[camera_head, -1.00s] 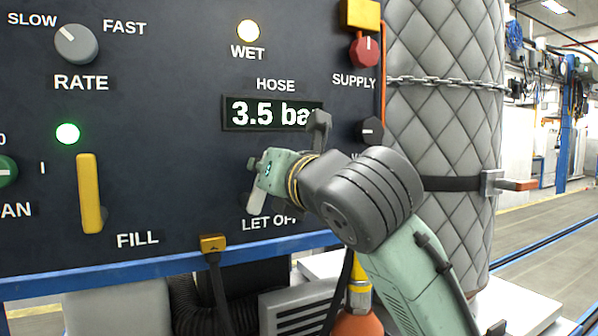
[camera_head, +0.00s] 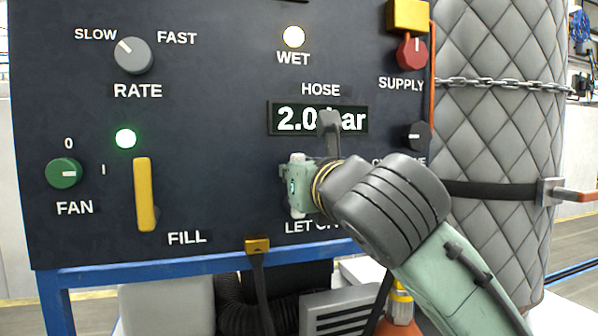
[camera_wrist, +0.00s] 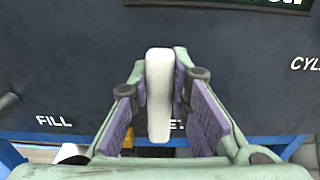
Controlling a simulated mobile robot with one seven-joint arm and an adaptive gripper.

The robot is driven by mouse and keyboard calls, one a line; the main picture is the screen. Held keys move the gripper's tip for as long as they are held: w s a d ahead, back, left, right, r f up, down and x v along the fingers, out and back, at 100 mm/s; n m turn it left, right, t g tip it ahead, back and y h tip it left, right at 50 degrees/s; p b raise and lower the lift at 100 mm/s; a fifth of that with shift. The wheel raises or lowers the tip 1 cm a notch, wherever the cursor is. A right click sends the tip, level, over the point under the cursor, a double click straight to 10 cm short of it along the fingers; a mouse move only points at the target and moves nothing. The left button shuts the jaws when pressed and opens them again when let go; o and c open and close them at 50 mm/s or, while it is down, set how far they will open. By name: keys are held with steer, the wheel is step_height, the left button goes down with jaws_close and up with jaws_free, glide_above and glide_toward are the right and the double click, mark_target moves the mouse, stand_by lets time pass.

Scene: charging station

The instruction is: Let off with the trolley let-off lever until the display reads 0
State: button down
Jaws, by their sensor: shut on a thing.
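The white let-off lever (camera_wrist: 159,95) stands about upright between the purple pads of my gripper (camera_wrist: 160,78) in the wrist view. My gripper (camera_head: 298,186) is shut on it; in the head view only the ends of the lever (camera_head: 297,212) show above and below the fingers. The LET OFF label below is partly covered by my arm. The HOSE display (camera_head: 290,119) above reads 2.0 bar, with part of my wrist in front of its middle.
The yellow FILL lever (camera_head: 146,194) stands upright to the left, under a lit green lamp (camera_head: 126,139). The WET lamp (camera_head: 293,37) glows. The red SUPPLY knob (camera_head: 411,52) and a dark knob (camera_head: 417,136) are at right, beside a quilted, chained cylinder (camera_head: 500,130).

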steer(key=c, duration=1.5)
jaws_free()
steer(key=v, duration=1.2)
